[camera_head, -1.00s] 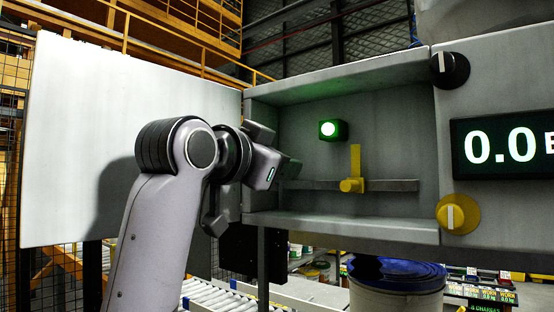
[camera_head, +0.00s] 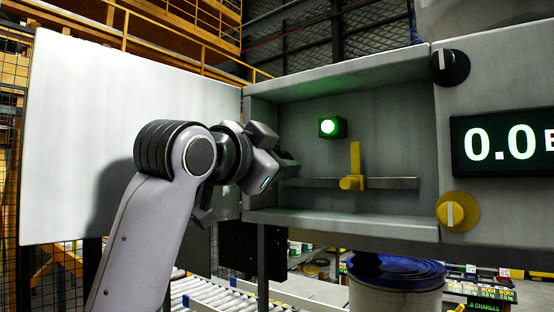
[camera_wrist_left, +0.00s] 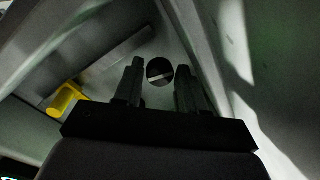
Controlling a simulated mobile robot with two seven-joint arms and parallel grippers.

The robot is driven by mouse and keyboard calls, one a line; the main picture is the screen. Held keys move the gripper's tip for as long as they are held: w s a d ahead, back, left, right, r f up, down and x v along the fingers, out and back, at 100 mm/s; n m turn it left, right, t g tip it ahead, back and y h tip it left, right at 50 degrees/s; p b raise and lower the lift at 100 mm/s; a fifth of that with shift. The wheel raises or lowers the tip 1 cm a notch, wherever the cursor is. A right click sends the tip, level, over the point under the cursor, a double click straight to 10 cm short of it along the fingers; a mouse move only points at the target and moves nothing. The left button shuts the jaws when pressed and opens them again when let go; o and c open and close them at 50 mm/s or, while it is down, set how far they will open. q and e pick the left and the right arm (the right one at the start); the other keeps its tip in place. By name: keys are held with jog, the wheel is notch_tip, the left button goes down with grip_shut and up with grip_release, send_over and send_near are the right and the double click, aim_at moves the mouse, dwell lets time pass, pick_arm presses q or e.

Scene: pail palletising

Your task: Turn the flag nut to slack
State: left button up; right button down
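A yellow piece with an upright flag (camera_head: 355,160) sits on a horizontal grey bar inside the open grey box; no label confirms it as the flag nut. In the left wrist view the yellow piece (camera_wrist_left: 63,100) is at the left, outside the fingers. A round dark knob with a pale stripe (camera_wrist_left: 160,70) shows between and beyond the fingertips. My left gripper (camera_head: 287,163) is at the left side of the box, pointing inward. Its two fingers are apart with nothing held between them (camera_wrist_left: 159,84). The gripper hides the box's left interior in the head view. My right gripper is not in view.
A green lamp (camera_head: 328,127) glows on the box's back wall. Right of the box are a black knob (camera_head: 450,69), a yellow knob (camera_head: 458,212) and a display reading 0.0 (camera_head: 503,143). A white panel (camera_head: 95,120) stands left. A blue-lidded pail (camera_head: 397,285) is below.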

pick_arm(q)
jog(key=shift+s+a+f+b, duration=0.1)
jog(key=shift+s+a+b, duration=0.15)
jog(key=shift+s+b, duration=0.15)
jog(key=b+v, duration=0.2)
jog(key=v, duration=0.4)
jog(key=shift+s+a, duration=0.1)
